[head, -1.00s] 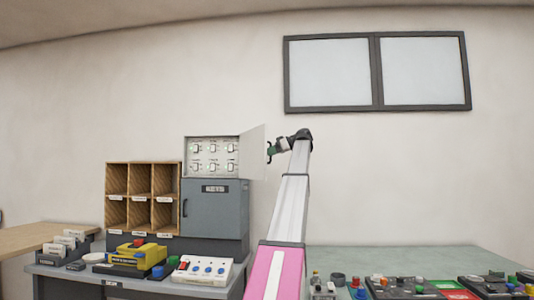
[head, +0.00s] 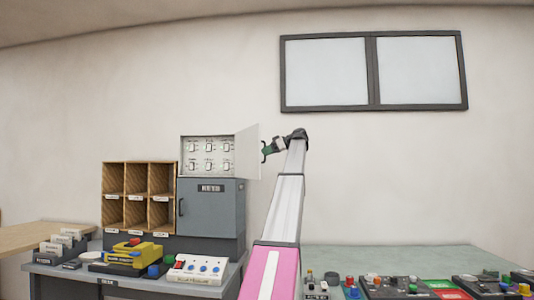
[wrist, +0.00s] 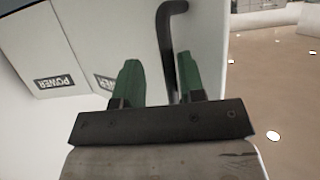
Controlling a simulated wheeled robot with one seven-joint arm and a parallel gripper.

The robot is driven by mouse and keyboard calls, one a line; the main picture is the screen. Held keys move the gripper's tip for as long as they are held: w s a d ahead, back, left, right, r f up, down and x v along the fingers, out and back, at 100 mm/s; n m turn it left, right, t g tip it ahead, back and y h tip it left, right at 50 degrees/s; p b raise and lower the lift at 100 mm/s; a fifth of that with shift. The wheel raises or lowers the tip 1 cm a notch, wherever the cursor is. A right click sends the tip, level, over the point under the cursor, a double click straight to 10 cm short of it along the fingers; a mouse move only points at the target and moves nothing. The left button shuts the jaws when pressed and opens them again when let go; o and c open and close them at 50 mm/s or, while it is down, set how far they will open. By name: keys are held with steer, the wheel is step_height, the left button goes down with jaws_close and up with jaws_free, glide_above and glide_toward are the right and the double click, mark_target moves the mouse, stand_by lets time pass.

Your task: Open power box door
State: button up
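The power box (head: 207,156) is a pale box with two rows of switches, on top of a grey cabinet in the head view. Its door (head: 247,152) stands open, swung out on the right side, so the switches show. My gripper (head: 264,151) is just right of the door's free edge. In the wrist view my gripper (wrist: 157,80) has two green fingers spread apart. The door's dark hooked handle (wrist: 166,45) runs down between them, closer to the right finger. I see no grip on it; its lower end is hidden.
The grey key cabinet (head: 212,212) stands under the box. Wooden pigeonholes (head: 138,196) are to its left. A desk with a yellow device (head: 134,254) and a white switch panel (head: 196,268) is in front. A green-grey table (head: 400,258) with devices is at right.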

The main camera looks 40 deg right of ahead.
steer(key=v, duration=1)
steer(key=shift+s+d+r, duration=0.2)
steer(key=shift+s+r, duration=0.05)
steer(key=shift+s, duration=0.05)
